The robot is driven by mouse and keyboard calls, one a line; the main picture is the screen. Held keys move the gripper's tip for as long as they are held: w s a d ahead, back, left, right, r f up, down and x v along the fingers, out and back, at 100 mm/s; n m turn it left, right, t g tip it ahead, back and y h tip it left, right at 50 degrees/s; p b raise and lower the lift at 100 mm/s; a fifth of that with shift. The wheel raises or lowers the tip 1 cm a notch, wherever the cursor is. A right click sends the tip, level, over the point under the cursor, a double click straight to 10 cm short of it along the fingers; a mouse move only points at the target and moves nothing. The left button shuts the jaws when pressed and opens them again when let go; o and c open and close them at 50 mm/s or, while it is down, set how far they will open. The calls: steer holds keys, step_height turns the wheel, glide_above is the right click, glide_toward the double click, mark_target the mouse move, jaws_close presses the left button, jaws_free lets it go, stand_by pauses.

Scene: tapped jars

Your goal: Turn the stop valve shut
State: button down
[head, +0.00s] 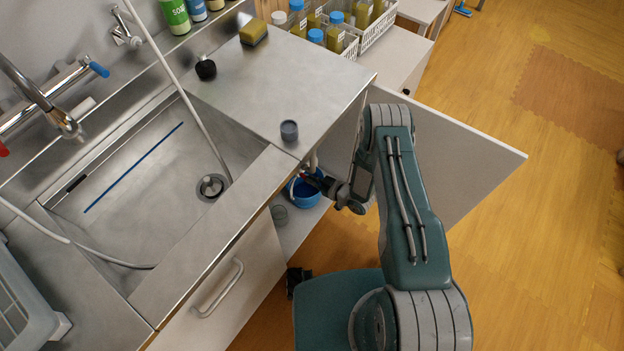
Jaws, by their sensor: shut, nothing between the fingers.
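My gripper (318,181) reaches from the right into the open cabinet under the sink counter. Its fingers are shut with nothing seen between them. A pale pipe (312,160) runs down just beside the fingertips, under the counter edge. A small red part shows at the fingertips, and I cannot tell whether it belongs to the stop valve. The stop valve itself is not clearly visible; the counter edge and my gripper cover that spot. I cannot tell whether the fingers touch anything.
The open cabinet door (455,165) is behind and right of my arm. The floor at right is clear.

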steer(key=shift+f, duration=0.15)
steer(key=f, duration=0.3)
steer(key=shift+w+a+f, duration=0.15)
steer(key=shift+w+a, duration=0.15)
steer(key=shift+a, duration=0.1)
steer(key=shift+w+a+f, duration=0.45)
steer(key=shift+a+f, duration=0.15)
steer(key=shift+f, duration=0.05)
steer(key=shift+w+a+f, duration=0.45)
steer(key=shift+a+f, duration=0.1)
steer(key=shift+f, duration=0.1)
steer(key=shift+r, duration=0.15)
